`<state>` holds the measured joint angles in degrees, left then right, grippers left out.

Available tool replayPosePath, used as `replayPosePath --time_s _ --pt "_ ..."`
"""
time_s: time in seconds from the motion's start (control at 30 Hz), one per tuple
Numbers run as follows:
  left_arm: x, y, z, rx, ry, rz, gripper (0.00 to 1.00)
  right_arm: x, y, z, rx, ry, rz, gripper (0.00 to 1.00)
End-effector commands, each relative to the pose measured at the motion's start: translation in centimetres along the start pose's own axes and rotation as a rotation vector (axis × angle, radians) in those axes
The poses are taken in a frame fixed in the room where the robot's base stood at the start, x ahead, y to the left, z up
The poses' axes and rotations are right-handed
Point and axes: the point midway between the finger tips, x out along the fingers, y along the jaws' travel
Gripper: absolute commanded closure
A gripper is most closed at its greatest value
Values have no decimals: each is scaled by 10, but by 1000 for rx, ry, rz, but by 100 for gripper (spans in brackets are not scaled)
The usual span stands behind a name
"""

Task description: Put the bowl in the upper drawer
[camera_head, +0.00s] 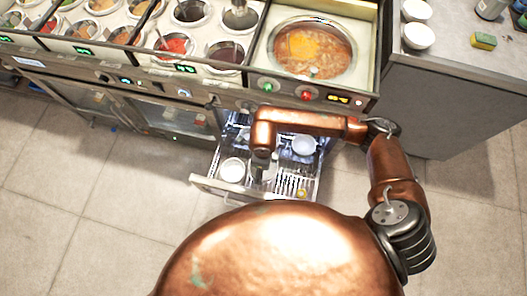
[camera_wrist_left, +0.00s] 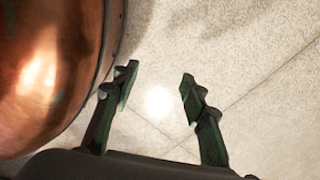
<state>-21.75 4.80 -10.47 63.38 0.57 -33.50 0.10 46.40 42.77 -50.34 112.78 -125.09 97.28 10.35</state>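A pulled-out drawer (camera_head: 208,184) with a wire rack stands open below the cooking counter; I cannot tell whether it is the upper one. A white bowl (camera_head: 304,145) lies at its right back, and a round white dish (camera_head: 232,170) sits at its left. My right arm reaches over the drawer from the right. My right gripper (camera_head: 262,172) points down over the drawer's middle, largely hidden by its wrist; its fingers and any hold are unclear. My left gripper (camera_wrist_left: 158,76) is open and empty above the floor in the left wrist view, and out of the head view.
Two white bowls (camera_head: 419,37) stand on the grey side counter (camera_head: 456,65), near a yellow-green sponge (camera_head: 484,41). A large soup pot (camera_head: 343,62) and several sauce wells (camera_head: 225,52) fill the main counter. The tiled floor (camera_head: 110,190) is clear at left.

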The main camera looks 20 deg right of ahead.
Motion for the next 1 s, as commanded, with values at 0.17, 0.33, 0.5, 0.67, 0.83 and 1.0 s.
replayPosePath --time_s 0.17,0.33,0.5,0.67,0.83,1.0 --pt "-15 -1 -30 -15 4 2 60 25 0 -1 -1 3 3 52" --pt "-37 -3 -54 -28 5 2 60 44 0 0 -3 3 4 52" --pt "-64 3 -74 -30 7 11 60 60 0 0 -4 2 3 52" --pt "-93 10 -90 -30 8 21 60 76 1 1 -6 2 4 52" --pt "-127 18 -102 -29 10 32 60 92 1 1 -6 2 3 52" --pt "-164 24 -110 -29 10 43 60 108 1 0 -6 3 4 52"
